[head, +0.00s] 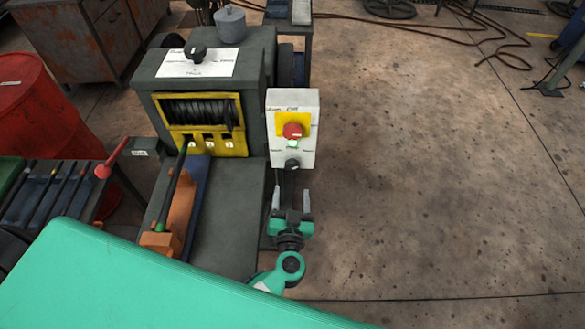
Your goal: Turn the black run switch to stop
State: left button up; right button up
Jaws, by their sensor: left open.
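The black run switch (292,164) is a small dark knob low on the front of a white control box (309,153). Small labels flank the knob, too small to read. My left gripper (291,191) is open, its two pale fingers spread apart, just below the switch in the picture. Nothing shows between the fingers except a dark post behind them. I cannot tell its distance from the knob. My right gripper is not in view.
The grey machine (258,92) with a yellow-framed coil (199,113) stands to the left. A second black knob (195,54) sits on its top panel. A red drum (38,105) and red-handled lever (107,166) are further left.

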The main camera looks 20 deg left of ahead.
aim_at(292, 169)
pick_arm(q)
jog(key=p+x, duration=0.1)
jog(key=x, duration=0.8)
jog(key=shift+s, duration=0.1)
jog(key=c, duration=1)
